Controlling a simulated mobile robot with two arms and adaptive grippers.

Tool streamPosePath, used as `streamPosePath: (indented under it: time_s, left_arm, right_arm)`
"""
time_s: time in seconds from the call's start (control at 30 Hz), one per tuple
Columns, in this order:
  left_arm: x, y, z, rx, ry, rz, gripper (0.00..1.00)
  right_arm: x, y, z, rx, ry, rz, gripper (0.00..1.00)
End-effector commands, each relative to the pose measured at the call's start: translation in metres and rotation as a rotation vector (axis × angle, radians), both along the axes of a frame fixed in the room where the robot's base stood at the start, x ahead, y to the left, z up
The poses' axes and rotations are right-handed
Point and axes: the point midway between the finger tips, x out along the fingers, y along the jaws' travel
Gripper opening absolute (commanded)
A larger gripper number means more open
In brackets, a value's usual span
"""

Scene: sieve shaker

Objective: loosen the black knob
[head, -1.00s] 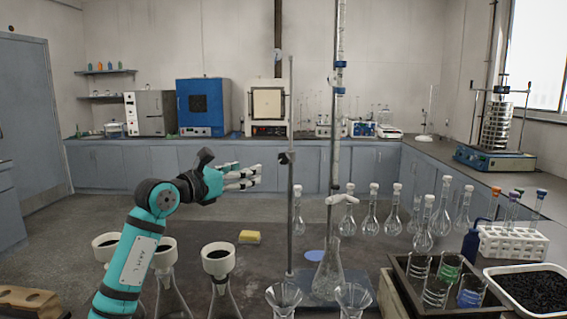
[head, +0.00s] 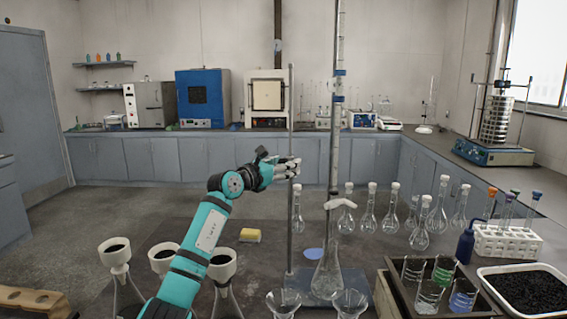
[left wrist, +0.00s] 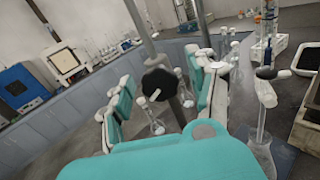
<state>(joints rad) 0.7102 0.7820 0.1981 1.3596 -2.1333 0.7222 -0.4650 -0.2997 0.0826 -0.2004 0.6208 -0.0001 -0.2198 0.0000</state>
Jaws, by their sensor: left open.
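The black knob (left wrist: 159,84) shows in the left wrist view, on a small clamp at an upright metal rod. My left gripper (left wrist: 166,76) is open, with one finger on each side of the knob in that view and visible gaps to it. I cannot tell exactly how deep the knob lies between the fingers. In the head view my left gripper (head: 296,169) is in front of the rod (head: 291,110) and hides the knob. My right gripper is not in view.
A glass flask (head: 327,275) and a tall glass burette tube (head: 335,130) stand right of the rod. Funnels (head: 222,262) stand at the front left. A wooden tray with beakers (head: 395,283) is at the front right. A yellow sponge (head: 250,235) lies on the dark table.

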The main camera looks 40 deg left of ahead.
Motion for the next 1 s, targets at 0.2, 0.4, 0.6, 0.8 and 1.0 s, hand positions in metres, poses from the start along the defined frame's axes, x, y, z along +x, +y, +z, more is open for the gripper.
streamPosePath:
  time_s: [0.2,0.4,0.6,0.8,1.0]
  left_arm:
    - [0.0,0.0,0.0,0.0,0.0,0.0,0.58]
    - [0.0,0.0,0.0,0.0,0.0,0.0,0.32]
    - [0.0,0.0,0.0,0.0,0.0,0.0,0.06]
    - [0.0,0.0,0.002,-0.038,0.0,0.0,0.0]
    - [0.0,0.0,0.0,-0.109,-0.005,-0.001,0.0]
  right_arm:
    - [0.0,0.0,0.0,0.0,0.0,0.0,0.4]
    - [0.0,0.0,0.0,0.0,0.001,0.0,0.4]
    - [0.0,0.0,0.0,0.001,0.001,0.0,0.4]
    - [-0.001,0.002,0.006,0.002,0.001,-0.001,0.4]
    - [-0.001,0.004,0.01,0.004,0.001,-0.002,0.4]
